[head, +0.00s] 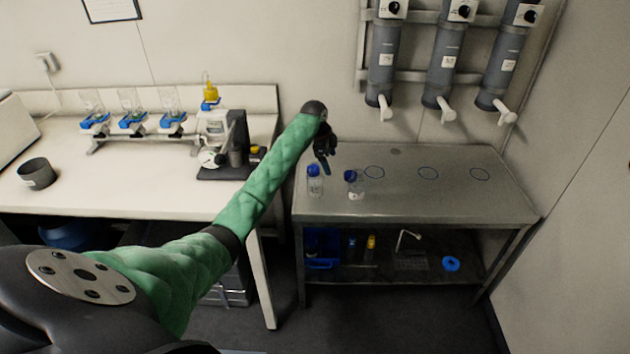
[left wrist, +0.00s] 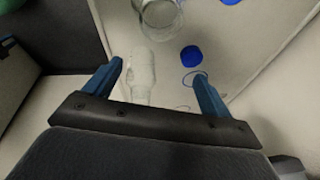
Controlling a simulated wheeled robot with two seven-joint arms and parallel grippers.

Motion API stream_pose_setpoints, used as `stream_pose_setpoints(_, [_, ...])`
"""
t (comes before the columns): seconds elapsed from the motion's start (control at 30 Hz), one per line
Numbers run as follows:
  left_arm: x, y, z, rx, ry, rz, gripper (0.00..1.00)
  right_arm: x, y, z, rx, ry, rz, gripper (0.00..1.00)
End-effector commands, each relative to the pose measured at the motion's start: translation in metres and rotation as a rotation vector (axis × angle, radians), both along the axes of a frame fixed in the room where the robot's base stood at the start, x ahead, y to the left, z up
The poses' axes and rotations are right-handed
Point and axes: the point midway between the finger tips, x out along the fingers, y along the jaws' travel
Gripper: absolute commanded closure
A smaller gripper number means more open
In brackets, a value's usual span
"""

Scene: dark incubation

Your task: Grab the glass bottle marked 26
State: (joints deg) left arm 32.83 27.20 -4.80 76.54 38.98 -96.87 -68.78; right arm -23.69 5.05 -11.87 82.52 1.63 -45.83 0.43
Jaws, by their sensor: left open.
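Two clear glass bottles with blue caps stand on the metal table (head: 440,205): a left bottle (head: 315,187) and a right bottle (head: 356,191). They have small labels, but I cannot read which is 26. My left gripper (head: 324,160) is above the table's left part, above and close to the bottles. Its blue fingers stand apart and hold nothing in the left wrist view (left wrist: 157,70). There, a clear bottle shape (left wrist: 142,72) shows between the fingers, and a clear glass vessel (left wrist: 160,16) and a blue cap (left wrist: 191,56) show beyond. My right gripper is out of view.
Blue circles (head: 428,173) mark the free tabletop to the right. Three grey dispensers (head: 441,62) hang on the wall above. A white bench (head: 110,195) with flasks and equipment stands left. The lower shelf (head: 385,262) holds a blue bin and small items.

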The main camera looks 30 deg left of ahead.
Motion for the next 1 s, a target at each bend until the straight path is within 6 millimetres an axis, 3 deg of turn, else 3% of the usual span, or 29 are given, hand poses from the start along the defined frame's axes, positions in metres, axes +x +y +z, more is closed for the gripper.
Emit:
stream_pose_setpoints(0.1, [-0.007,0.026,0.003,-0.042,0.061,-0.17,0.17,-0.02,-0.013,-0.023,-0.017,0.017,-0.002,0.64])
stream_pose_setpoints(0.33, [-0.02,0.053,0.007,-0.125,0.1,-0.402,0.17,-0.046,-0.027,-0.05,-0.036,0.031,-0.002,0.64])
stream_pose_setpoints(1.0, [-0.024,0.047,-0.024,-0.147,0.103,-0.454,0.17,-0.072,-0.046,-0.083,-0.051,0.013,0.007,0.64])
